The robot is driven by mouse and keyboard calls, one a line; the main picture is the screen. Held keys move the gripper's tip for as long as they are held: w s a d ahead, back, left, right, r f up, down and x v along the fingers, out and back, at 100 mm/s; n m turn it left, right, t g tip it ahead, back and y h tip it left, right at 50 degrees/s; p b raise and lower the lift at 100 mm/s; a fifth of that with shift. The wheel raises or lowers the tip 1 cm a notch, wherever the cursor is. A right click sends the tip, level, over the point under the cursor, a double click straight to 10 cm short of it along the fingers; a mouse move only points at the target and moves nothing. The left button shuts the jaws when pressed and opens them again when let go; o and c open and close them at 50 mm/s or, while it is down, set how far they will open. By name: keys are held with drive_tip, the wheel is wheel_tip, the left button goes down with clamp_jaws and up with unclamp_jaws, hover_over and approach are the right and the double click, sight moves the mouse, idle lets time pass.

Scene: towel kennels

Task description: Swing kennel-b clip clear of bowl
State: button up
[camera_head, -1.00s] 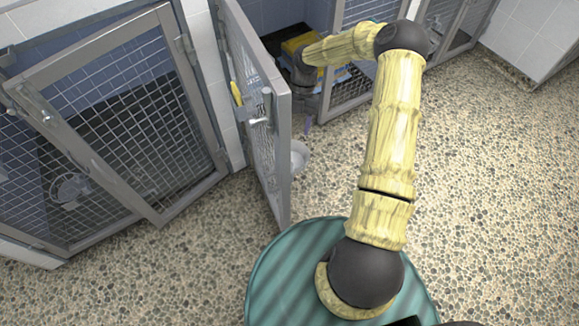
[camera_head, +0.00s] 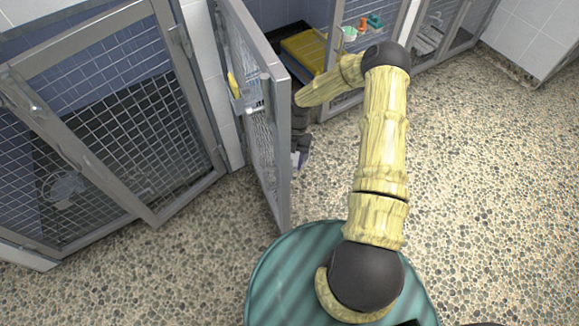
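The open kennel door (camera_head: 268,130) stands edge-on in the middle of the view, with mesh in a grey frame. A yellow clip-like piece (camera_head: 232,85) is on its left face, beside a metal latch (camera_head: 255,106); I cannot tell which is the kennel-b clip. My gripper (camera_head: 301,157) is low on the right side of the door, close to the door's edge, partly hidden by it. Its fingers are too small and dark to show open or shut. The bowl cannot be made out clearly; the door and my gripper cover that spot.
A closed mesh kennel front (camera_head: 120,120) is at the left. Inside the open kennel lies a yellow bed or towel (camera_head: 303,50). Small coloured items (camera_head: 362,27) sit behind the mesh to its right. The pebbled floor (camera_head: 480,180) on the right is clear.

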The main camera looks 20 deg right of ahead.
drive_tip(key=shift+x, duration=0.95)
drive_tip(key=c, duration=1)
drive_tip(key=shift+o, duration=0.2)
